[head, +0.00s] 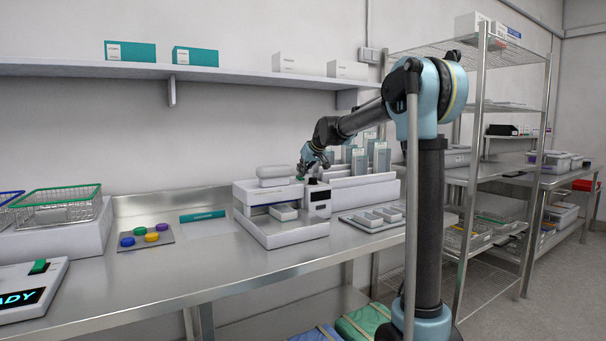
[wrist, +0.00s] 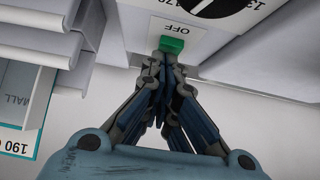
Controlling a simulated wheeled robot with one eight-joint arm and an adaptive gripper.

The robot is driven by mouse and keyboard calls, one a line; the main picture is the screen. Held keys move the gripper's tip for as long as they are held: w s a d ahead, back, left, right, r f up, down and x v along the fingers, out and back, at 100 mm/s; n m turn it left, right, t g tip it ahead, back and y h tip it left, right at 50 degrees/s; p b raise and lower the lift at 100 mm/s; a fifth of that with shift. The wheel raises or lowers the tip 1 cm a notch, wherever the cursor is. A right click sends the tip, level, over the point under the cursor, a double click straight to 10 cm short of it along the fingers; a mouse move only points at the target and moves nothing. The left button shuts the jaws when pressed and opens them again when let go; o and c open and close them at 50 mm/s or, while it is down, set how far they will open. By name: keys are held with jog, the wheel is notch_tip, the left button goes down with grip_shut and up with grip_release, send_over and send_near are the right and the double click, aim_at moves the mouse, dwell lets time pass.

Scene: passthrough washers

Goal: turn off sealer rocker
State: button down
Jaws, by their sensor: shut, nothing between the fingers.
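The sealer (head: 268,232) is a white machine on the steel bench in the head view. Its green rocker (wrist: 172,44) shows at the top middle of the wrist view, beside an upside-down label reading OFF. My gripper (wrist: 164,62) is shut and empty, with its fingertips right at the rocker. They look to be touching or nearly touching it, and I cannot tell which. In the head view my gripper (head: 305,174) is above the right part of the sealer, and the rocker is too small to make out clearly. I cannot tell which way the rocker is tipped.
A black dial (wrist: 215,6) sits close to the rocker. A tray of white packs (head: 372,219) lies right of the sealer. Left along the bench are colored discs (head: 140,236) and a green-rimmed wire basket (head: 62,206). A wall shelf (head: 230,74) runs above.

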aim_at(303, 178)
jog(key=shift+s+d+r, duration=0.1)
jog(key=shift+r, duration=0.5)
jog(key=r, duration=0.3)
jog(key=shift+s+d, duration=0.1)
jog(key=shift+s, duration=0.1)
jog(key=s+f+v, duration=0.1)
jog(key=v, duration=0.8)
jog(key=shift+s+d, duration=0.15)
jog(key=shift+d, duration=0.4)
jog(key=s+d+f+m+g+h, duration=0.1)
jog(key=s+d+f+m+g, duration=0.1)
jog(key=s+d+f, duration=0.5)
jog(key=s+d+f+m+g+h, duration=0.1)
jog(key=s+d+f, duration=0.7)
jog(key=s+f, duration=1.1)
jog(key=s+d+f+m+g+h, duration=0.2)
jog(key=s+d+f, duration=0.5)
jog(key=s+f, duration=0.6)
jog(key=s+m+h, duration=0.1)
jog(key=s, duration=0.6)
jog(key=shift+d+f+m+g, duration=0.25)
jog(key=shift+d+m+g, duration=0.05)
